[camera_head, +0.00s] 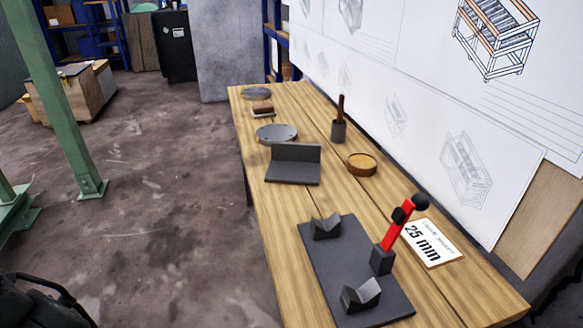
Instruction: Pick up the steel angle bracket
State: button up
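The steel angle bracket (294,172) is a dark grey L-shaped piece on the wooden workbench (285,225). One leg lies flat on the wood, and the other stands upright along its far side. It sits about mid-length on the bench, near the left edge, and nothing covers it. I cannot make out my gripper in this view, and nothing is touching the bracket.
A round grey disc (276,133) lies just beyond the bracket; a brass-coloured round dish (362,164) is to its right. Nearer stands a dark plate (325,262) with V-blocks and a red-handled clamp (396,230). A "25 mm" card (432,243) lies beside it.

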aim_at(290, 163)
jog(key=i+j, duration=0.45)
jog(key=j, duration=0.15)
jog(key=i+j, duration=0.45)
jog(key=j, duration=0.15)
jog(key=i+j, duration=0.45)
jog(key=j, duration=0.15)
jog(key=i+j, duration=0.45)
jog(key=j, duration=0.15)
jog(key=i+j, duration=0.45)
jog(key=j, duration=0.15)
jog(key=i+j+z, duration=0.15)
jog(key=z, duration=0.35)
jog(key=i+j+z, duration=0.1)
jog(key=j+z, duration=0.4)
jog(key=l+z, duration=0.1)
jog(key=z, duration=1.95)
